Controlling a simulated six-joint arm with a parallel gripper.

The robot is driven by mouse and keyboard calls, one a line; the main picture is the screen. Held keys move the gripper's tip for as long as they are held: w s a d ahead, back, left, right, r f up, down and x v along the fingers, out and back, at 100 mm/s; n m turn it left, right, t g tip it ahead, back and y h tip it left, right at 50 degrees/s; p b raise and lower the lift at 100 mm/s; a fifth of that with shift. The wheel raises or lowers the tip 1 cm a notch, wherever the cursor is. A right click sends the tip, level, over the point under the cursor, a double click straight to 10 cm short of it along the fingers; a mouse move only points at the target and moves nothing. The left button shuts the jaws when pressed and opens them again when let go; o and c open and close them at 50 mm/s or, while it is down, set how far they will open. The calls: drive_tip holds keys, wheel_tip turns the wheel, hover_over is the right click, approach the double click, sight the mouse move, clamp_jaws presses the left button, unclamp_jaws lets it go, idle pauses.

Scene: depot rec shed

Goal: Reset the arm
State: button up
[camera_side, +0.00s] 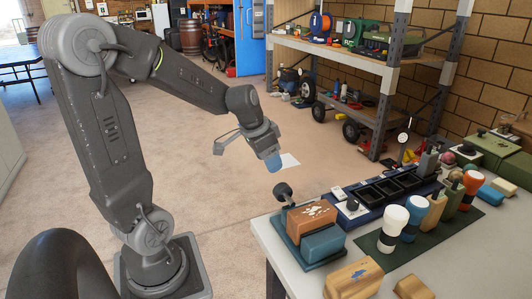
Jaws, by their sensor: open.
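My gripper (247,155) hangs at the end of my raised, bent arm, left of and above the near end of the work table (455,260). Its jaws are open and nothing shows held between them. One finger reaches out to the left. A blue piece shows at the lower right tip of the gripper; I cannot tell whether it is part of the finger. The gripper is apart from everything on the table.
On the table, a blue tray (291,252) holds a brown block (312,214) and a blue block (323,243). Several upright handled items, one a white-topped one (393,228), stand on a green mat (437,236). Black bins (385,188) lie behind. Open floor (200,200) surrounds my gripper.

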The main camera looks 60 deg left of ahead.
drive_tip(key=shift+v, duration=0.9)
drive_tip(key=s+d+r, duration=0.2)
drive_tip(key=s+d, duration=0.3)
drive_tip(key=d, duration=0.3)
drive_tip(key=s+d+r+t, duration=0.1)
drive_tip(key=s+d+r, duration=0.1)
drive_tip(key=s+d, duration=0.3)
drive_tip(key=d, duration=0.2)
drive_tip(key=shift+d+r+t, duration=0.3)
drive_tip(key=shift+d+r, duration=0.1)
